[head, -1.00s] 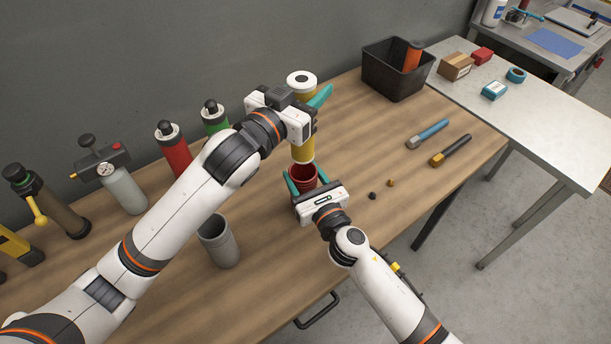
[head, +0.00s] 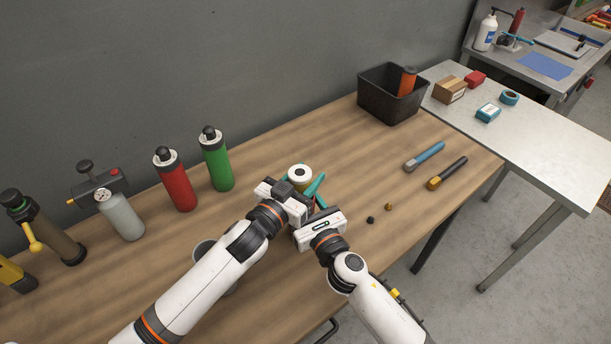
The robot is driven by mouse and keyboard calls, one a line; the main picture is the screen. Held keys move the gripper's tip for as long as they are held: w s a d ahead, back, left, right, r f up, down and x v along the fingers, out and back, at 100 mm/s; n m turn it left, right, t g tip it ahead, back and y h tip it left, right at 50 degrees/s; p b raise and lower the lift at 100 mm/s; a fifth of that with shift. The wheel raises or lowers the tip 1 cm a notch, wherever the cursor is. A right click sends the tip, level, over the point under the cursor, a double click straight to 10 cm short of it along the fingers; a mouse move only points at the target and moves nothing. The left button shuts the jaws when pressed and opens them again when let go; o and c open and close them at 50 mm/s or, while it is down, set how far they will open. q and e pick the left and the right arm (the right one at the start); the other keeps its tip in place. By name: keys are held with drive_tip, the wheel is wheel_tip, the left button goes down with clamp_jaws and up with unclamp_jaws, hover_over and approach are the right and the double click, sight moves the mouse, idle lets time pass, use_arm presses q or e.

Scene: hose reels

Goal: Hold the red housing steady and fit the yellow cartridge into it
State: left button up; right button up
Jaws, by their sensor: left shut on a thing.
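The yellow cartridge (head: 302,187) stands about upright, with its white ringed top (head: 300,172) showing above my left gripper (head: 305,191). My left gripper is shut on it, low over the table. Only a narrow strip of yellow shows below the white top. My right gripper (head: 317,208) is close beside and in front of my left one. The red housing is almost wholly hidden behind the two grippers. I cannot see whether the cartridge's lower end is inside it, nor how my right fingers sit on it.
A red bottle (head: 176,182) and a green bottle (head: 217,162) stand at the back left. A grey cup (head: 203,249) is mostly behind my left arm. Two small caps (head: 371,220) and two handled tools (head: 424,157) lie to the right. A black bin (head: 392,98) stands at the far end.

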use_arm(q)
drive_tip(key=shift+f, duration=0.55)
drive_tip(key=o, duration=1.3)
drive_tip(key=shift+r, duration=0.25)
drive_tip(key=v, duration=1.2)
drive_tip(key=shift+r, duration=0.35)
use_arm(e)
drive_tip(key=o, duration=1.2)
drive_tip(key=shift+c, duration=0.2)
